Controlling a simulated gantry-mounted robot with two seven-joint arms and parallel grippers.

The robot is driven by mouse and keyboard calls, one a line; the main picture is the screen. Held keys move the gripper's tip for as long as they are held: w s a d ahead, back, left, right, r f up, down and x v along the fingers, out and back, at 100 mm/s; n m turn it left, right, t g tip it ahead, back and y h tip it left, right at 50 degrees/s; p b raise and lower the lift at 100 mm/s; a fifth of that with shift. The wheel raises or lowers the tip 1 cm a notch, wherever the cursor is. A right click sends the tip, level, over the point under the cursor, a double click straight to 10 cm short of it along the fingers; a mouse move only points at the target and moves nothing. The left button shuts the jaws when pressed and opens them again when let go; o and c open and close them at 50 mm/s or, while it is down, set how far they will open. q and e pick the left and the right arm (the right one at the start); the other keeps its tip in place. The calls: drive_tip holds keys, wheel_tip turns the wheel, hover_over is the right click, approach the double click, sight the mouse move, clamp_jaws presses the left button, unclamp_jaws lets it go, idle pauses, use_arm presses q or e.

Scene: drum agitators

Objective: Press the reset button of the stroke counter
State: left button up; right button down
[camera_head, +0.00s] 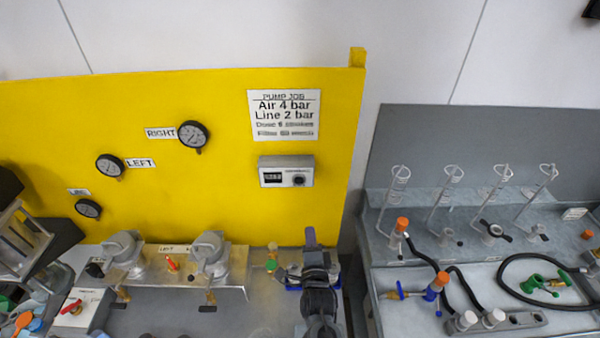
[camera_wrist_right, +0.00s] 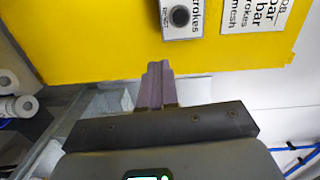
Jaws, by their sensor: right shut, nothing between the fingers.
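The stroke counter (camera_head: 286,161) is a grey box on the yellow panel, below the printed job sign. It has a dark display on its left and a round dark reset button (camera_head: 299,181) on its right. In the right wrist view the button (camera_wrist_right: 180,15) shows near the top edge, with a RESET label beside it. My right gripper (camera_head: 310,236) is below and slightly right of the counter, apart from it. Its purple-grey fingers (camera_wrist_right: 157,68) are shut together and empty, pointing toward the yellow panel. I cannot make out my left gripper.
Several round gauges (camera_head: 193,134) sit on the yellow panel (camera_head: 230,110). Two metal pump units (camera_head: 209,257) stand left of my right gripper. A grey bench (camera_head: 470,275) with hoses and fittings is on the right. Between the gripper and counter the space looks free.

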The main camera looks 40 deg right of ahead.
sight(299, 181)
use_arm(q)
drive_tip(key=shift+s+f, duration=0.15)
use_arm(e)
drive_tip(key=shift+m, duration=0.4)
drive_tip(key=w+r, duration=0.2)
drive_tip(key=r, duration=0.1)
drive_tip(key=shift+w+a+r, duration=0.2)
drive_tip(key=shift+a+r, duration=0.05)
drive_tip(key=shift+a, duration=0.15)
drive_tip(key=b+x, duration=0.2)
drive_tip(key=x, duration=0.4)
drive_tip(key=b+x, duration=0.2)
drive_tip(key=x, duration=0.4)
drive_tip(key=shift+w+d+r, duration=0.15)
drive_tip(key=shift+w, duration=0.15)
use_arm(q)
drive_tip(key=shift+d+f+b, duration=0.1)
drive_tip(key=shift+f+b, duration=0.2)
drive_tip(key=shift+f, duration=1.9)
use_arm(e)
drive_tip(key=shift+w+d, duration=0.4)
drive_tip(key=shift+w, duration=0.15)
drive_tip(key=shift+r, duration=0.1)
